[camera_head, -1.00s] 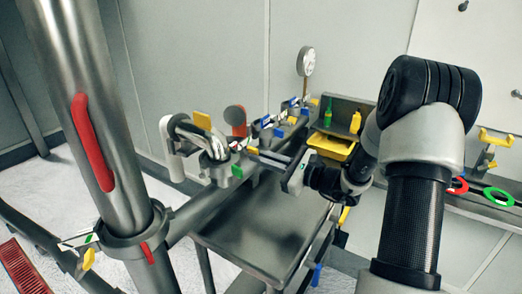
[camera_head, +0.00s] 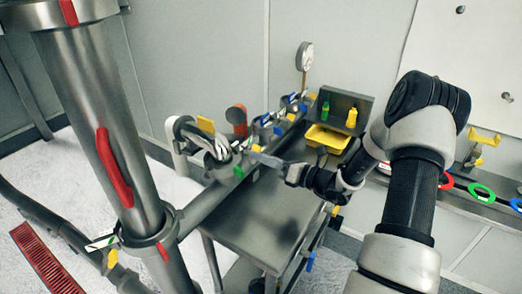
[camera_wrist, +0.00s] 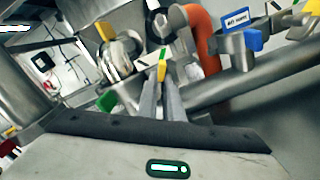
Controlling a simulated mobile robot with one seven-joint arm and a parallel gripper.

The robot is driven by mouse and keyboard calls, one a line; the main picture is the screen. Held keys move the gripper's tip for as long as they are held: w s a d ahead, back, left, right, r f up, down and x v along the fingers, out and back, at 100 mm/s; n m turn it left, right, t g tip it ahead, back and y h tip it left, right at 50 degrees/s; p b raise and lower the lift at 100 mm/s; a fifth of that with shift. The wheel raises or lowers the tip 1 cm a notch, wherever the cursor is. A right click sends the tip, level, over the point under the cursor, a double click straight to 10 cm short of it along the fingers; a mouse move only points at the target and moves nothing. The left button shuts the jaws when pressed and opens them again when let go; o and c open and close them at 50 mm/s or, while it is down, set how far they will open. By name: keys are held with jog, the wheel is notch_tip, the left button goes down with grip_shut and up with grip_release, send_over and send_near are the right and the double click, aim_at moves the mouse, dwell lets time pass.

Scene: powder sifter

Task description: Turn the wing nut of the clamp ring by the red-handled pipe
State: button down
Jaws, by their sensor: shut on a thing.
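The metal pipe with the red handle (camera_head: 113,168) stands upright at the left in the head view. A clamp ring (camera_head: 150,238) sits around its lower part, with a red mark on its front. At its left are a yellow wing nut (camera_head: 112,258) and a white tag with green (camera_head: 101,243). My gripper (camera_head: 262,157) is well to the right of this ring, above the far end of the metal table. In the wrist view my gripper (camera_wrist: 161,85) has its fingers close together on a small yellow piece (camera_wrist: 162,70), partly hidden and hard to make out.
An orange-red pipe (camera_wrist: 203,40) and a blue-tagged fitting (camera_wrist: 237,42) are close beyond my gripper. The metal table (camera_head: 265,220) is mostly bare, with a yellow tray (camera_head: 328,138) at its back. Colored rings (camera_head: 482,193) hang at the right.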

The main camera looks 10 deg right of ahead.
jog(key=shift+m+p, duration=0.6)
jog(key=shift+m, duration=0.2)
jog(key=c, duration=1.9)
grip_release()
jog(key=b+v, duration=0.1)
jog(key=v, duration=1.6)
jog(key=shift+s, duration=0.2)
jog(key=shift+d+r, duration=0.1)
jog(key=shift+d, duration=0.05)
